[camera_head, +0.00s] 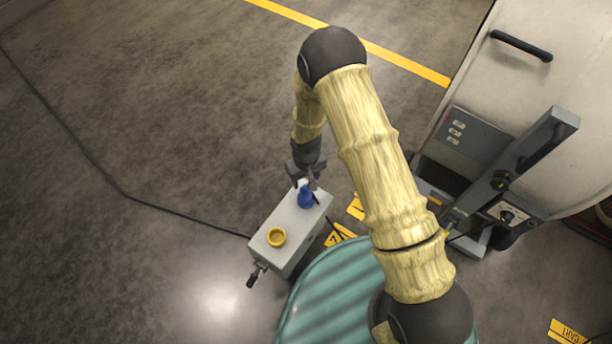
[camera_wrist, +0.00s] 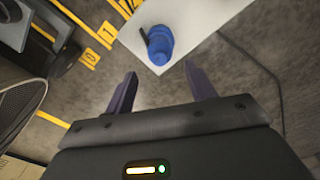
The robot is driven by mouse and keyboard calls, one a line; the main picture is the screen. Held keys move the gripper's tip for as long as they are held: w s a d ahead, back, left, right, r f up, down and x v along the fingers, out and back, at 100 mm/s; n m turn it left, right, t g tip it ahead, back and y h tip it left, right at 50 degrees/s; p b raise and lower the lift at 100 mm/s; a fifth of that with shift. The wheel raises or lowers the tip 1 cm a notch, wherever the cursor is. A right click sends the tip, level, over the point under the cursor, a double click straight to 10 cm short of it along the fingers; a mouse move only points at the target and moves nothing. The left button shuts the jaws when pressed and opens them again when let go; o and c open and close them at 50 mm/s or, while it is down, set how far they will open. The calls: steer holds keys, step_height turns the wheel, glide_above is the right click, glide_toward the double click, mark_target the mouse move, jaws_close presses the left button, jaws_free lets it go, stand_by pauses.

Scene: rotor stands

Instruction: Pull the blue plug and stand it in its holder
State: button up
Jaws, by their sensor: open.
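The blue plug (camera_head: 306,199) stands on the far end of a grey box top (camera_head: 285,218). In the wrist view the plug (camera_wrist: 160,46) is a ribbed blue body with a dark lever on its side, near a corner of the pale top. A round yellow ring-shaped holder (camera_head: 276,237) sits on the box's near end. My gripper (camera_head: 307,178) is just beyond the plug in the head view. In the wrist view my gripper (camera_wrist: 163,82) has its two fingers apart, with nothing between them and the plug ahead of the tips.
A black handle (camera_head: 257,274) sticks out from the box's near end. A dark cable (camera_head: 165,207) runs over the floor to the left. A teal ribbed surface (camera_head: 335,295) lies close at the front. A machine with a grey upright (camera_head: 510,175) stands right.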

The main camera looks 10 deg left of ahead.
mark_target(306, 187)
step_height(306, 187, down, 7)
steer(key=b, duration=0.4)
steer(key=shift+r, duration=0.1)
steer(key=c, duration=0.8)
steer(key=shift+r+p, duration=2.9)
steer(key=shift+r, duration=0.9)
